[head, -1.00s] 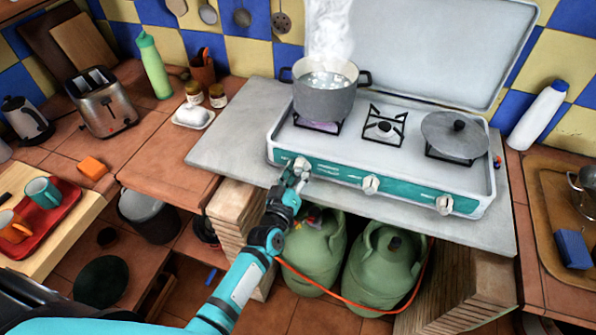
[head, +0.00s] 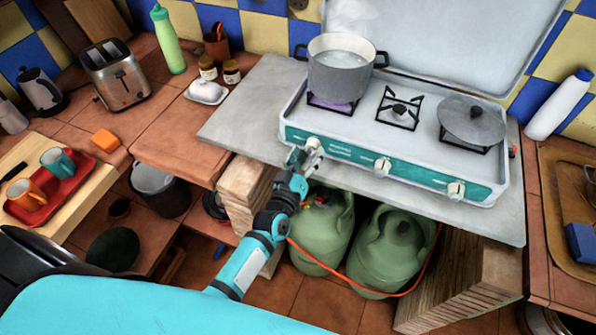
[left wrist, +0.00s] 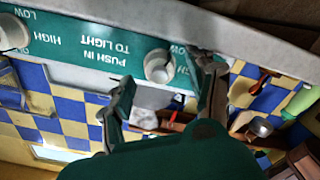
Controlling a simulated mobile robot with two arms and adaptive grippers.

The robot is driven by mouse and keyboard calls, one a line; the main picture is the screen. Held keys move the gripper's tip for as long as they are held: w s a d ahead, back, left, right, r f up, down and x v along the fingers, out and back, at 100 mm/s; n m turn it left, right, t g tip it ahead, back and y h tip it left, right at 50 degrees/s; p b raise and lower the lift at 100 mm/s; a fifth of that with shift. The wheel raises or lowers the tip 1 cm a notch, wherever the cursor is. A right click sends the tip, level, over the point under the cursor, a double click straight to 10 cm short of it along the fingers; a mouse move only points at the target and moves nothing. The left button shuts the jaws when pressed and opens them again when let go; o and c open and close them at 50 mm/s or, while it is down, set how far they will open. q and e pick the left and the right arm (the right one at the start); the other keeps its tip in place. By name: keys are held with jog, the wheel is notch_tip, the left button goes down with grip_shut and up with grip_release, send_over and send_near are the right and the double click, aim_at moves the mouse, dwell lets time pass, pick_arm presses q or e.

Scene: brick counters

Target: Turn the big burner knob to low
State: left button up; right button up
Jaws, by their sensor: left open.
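The camping stove (head: 325,128) has a teal front panel with a left knob (head: 312,143), a middle knob (head: 382,166) and a right knob (head: 456,190). A pot (head: 338,78) sits on the left burner, where a purplish flame shows. My left gripper (head: 305,158) is at the left knob, just in front of and below it. In the left wrist view, the open fingers (left wrist: 166,78) stand either side of that knob (left wrist: 158,67); contact is unclear. "LOW" and "PUSH IN TO LIGHT" are printed nearby. The knob's exact setting is hard to read. My right gripper is out of view.
Green gas bottles (head: 385,250) and an orange hose (head: 345,272) are below the counter. A toaster (head: 116,80) and red tray (head: 55,192) stand left. A white bottle (head: 560,105) stands right.

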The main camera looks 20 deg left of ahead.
pick_arm(q)
jog(key=s, duration=1)
jog(key=shift+a, duration=0.15)
jog(key=s+f+m+g+h, duration=0.1)
jog(key=s+f+m+g, duration=0.35)
jog(key=f, duration=1.15)
jog(key=s+f+m+g, duration=0.1)
jog(key=s+f+g, duration=0.4)
jog(key=s+f, duration=0.8)
jog(key=s+a+f+m+g, duration=0.1)
jog(key=s+a+f+g, duration=0.2)
jog(key=s+f, duration=0.5)
jog(key=s+a+f+m+g+y+b, duration=0.1)
jog(key=s+a+f+m+g, duration=0.1)
jog(key=s+f, duration=0.6)
jog(key=s+a+g, duration=0.1)
jog(key=s+g, duration=0.1)
jog(key=s, duration=0.3)
jog(key=shift+s+f+y, duration=0.15)
jog(key=shift+s+y, duration=0.15)
jog(key=shift+s, duration=0.05)
